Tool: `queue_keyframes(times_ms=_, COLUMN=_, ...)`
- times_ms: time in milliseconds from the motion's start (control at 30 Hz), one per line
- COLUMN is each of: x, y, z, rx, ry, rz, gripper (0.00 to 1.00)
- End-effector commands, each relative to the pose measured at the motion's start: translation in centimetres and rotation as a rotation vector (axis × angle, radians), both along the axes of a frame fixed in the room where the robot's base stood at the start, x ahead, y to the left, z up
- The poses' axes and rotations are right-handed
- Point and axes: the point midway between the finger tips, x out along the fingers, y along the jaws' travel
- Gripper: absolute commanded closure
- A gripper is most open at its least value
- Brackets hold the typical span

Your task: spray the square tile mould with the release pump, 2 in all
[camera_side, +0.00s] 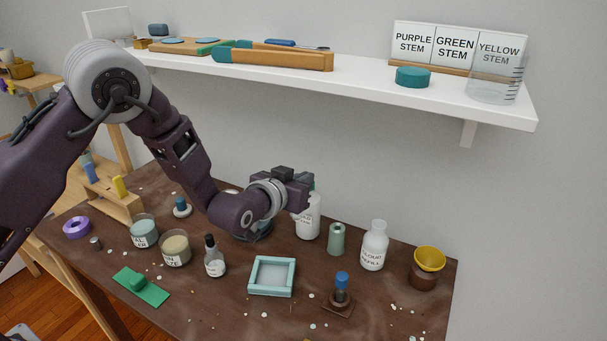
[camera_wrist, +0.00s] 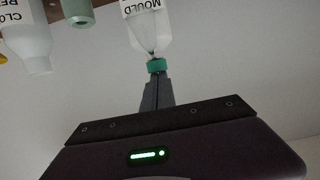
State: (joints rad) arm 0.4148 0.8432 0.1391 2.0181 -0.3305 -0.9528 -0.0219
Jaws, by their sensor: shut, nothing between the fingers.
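The square tile mould (camera_side: 251,277) is a pale blue square frame with a grey inside, lying on the brown table in the side view. The release pump (camera_side: 308,224) is a white bottle labelled MOULD, upright behind the mould. In the wrist view the pump (camera_wrist: 152,38) appears upside down, with a green collar at its top. My gripper (camera_wrist: 156,78) is shut and empty, its fingertips at the pump's green top; I cannot tell if they touch. In the side view my gripper (camera_side: 306,187) hides much of the pump's top.
A blue-topped stamp (camera_side: 341,288) and a dropper bottle (camera_side: 214,260) flank the mould. A white shelf (camera_side: 360,80) runs above.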

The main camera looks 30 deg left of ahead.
Motion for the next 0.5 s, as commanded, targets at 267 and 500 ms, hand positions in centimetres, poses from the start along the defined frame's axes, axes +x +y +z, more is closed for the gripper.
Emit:
queue_keyframes(times_ms=267, x=-0.4, y=0.0, z=-1.5, rx=0.004, ry=0.025, rz=-0.002, gripper=1.00)
queue_keyframes(times_ms=500, x=-0.2, y=0.0, z=0.3, rx=0.002, ry=0.017, rz=-0.002, gripper=1.00)
